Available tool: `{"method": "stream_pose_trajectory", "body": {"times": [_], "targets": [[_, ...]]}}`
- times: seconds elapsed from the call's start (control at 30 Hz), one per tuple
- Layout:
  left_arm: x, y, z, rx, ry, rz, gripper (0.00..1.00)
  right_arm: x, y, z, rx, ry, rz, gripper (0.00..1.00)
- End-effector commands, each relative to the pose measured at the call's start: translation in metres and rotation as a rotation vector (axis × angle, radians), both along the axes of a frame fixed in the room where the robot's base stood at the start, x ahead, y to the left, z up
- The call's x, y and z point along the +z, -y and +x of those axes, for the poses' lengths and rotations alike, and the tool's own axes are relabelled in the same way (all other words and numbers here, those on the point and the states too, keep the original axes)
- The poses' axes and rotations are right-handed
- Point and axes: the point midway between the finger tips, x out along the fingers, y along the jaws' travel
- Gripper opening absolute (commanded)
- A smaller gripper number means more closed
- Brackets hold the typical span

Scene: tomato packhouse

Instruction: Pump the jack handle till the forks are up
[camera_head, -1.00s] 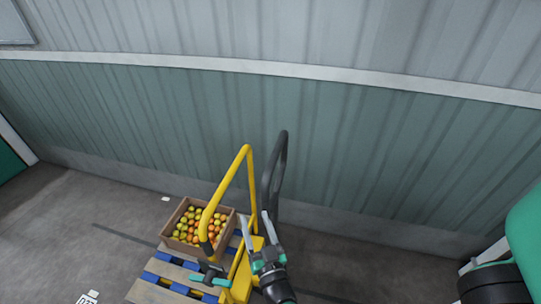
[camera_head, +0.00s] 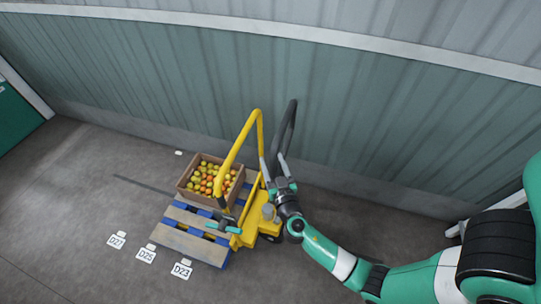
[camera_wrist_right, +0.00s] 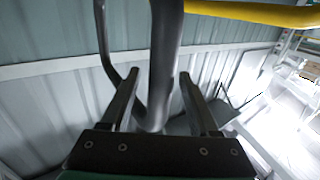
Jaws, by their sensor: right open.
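The pallet jack's dark looped handle (camera_head: 291,118) rises upright behind the yellow jack body (camera_head: 246,233), beside a bent yellow tube (camera_head: 239,146). My right gripper (camera_head: 274,158) is open at the lower part of the dark handle. In the right wrist view, the dark tube (camera_wrist_right: 165,60) stands between my spread fingers (camera_wrist_right: 162,85), with a gap visible on either side. The blue and wood pallet (camera_head: 188,242) sits at the jack. The forks are hidden, so their height cannot be told. My left gripper is not visible.
A box (camera_head: 193,196) of red, orange and green tomatoes stands on the pallet. A teal and black part (camera_head: 223,226) lies by the jack. Floor labels, such as D23 (camera_head: 181,271), lie in front.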

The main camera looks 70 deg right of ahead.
Motion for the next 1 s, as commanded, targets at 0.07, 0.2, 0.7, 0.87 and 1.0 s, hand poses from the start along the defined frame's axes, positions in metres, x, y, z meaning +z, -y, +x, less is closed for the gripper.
{"method": "stream_pose_trajectory", "body": {"times": [0.07, 0.2, 0.7, 0.87, 1.0], "targets": [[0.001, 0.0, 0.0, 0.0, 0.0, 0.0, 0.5, 0.001, 0.009, 0.008, -0.002, 0.001, -0.001, 0.62], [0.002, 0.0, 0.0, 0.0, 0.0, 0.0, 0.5, 0.0, 0.017, 0.014, 0.001, 0.001, 0.001, 0.62], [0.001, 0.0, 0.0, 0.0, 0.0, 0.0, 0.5, 0.0, 0.017, 0.015, 0.001, 0.001, 0.001, 0.15], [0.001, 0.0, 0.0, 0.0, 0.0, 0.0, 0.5, 0.0, 0.017, 0.014, 0.001, 0.0, 0.0, 0.0], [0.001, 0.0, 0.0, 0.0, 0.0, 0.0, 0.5, 0.0, 0.017, 0.014, 0.001, 0.0, 0.0, 0.0]]}}
